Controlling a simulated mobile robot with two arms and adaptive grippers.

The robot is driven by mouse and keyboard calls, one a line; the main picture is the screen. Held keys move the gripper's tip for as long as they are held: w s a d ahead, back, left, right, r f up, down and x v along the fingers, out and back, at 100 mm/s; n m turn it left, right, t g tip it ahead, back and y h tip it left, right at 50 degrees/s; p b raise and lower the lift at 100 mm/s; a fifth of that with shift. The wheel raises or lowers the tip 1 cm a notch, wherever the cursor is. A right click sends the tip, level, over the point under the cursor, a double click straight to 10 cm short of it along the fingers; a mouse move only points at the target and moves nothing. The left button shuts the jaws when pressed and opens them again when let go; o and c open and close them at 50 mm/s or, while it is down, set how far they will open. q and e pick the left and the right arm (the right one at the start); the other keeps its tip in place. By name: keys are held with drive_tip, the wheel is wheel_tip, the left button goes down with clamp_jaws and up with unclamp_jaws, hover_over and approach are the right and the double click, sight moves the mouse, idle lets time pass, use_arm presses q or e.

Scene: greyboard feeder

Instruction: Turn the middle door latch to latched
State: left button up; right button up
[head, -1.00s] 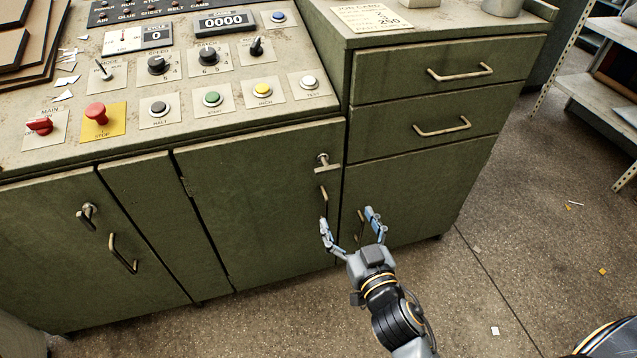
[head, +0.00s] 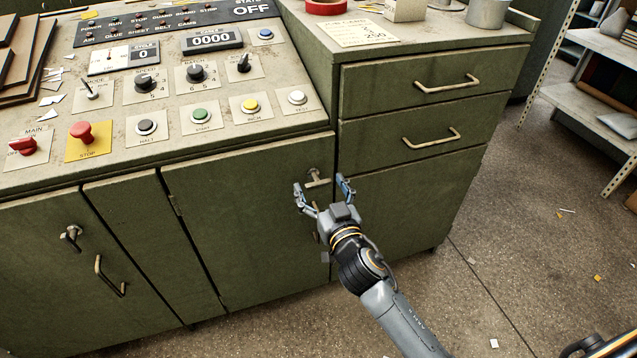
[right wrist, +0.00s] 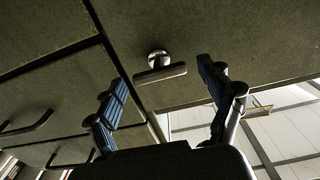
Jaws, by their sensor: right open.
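The middle door latch (head: 318,178) is a small metal T-handle near the top right corner of the middle green door (head: 240,220). Its bar lies roughly level in the head view. In the right wrist view the latch (right wrist: 160,72) shows a round boss and a flat bar, ahead of and between the fingers. My right gripper (head: 321,188) is open, with its blue-padded fingers on either side of the latch bar; I cannot tell whether they touch it. The right gripper (right wrist: 161,82) also shows open and empty in the wrist view. My left gripper is not in view.
Left door latch (head: 71,235) and left door handle (head: 109,277) are on the left door. Drawers with bar handles (head: 447,84) stand right of the middle door. The control panel with buttons (head: 202,115) is above. Open floor (head: 520,260) lies at the right.

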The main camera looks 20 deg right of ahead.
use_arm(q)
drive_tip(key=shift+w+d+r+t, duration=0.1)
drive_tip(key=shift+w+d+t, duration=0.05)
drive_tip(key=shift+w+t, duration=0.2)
use_arm(e)
drive_tip(key=shift+w, duration=0.7)
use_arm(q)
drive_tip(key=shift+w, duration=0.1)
use_arm(e)
drive_tip(key=c, duration=1.2)
drive_tip(key=shift+o, duration=0.2)
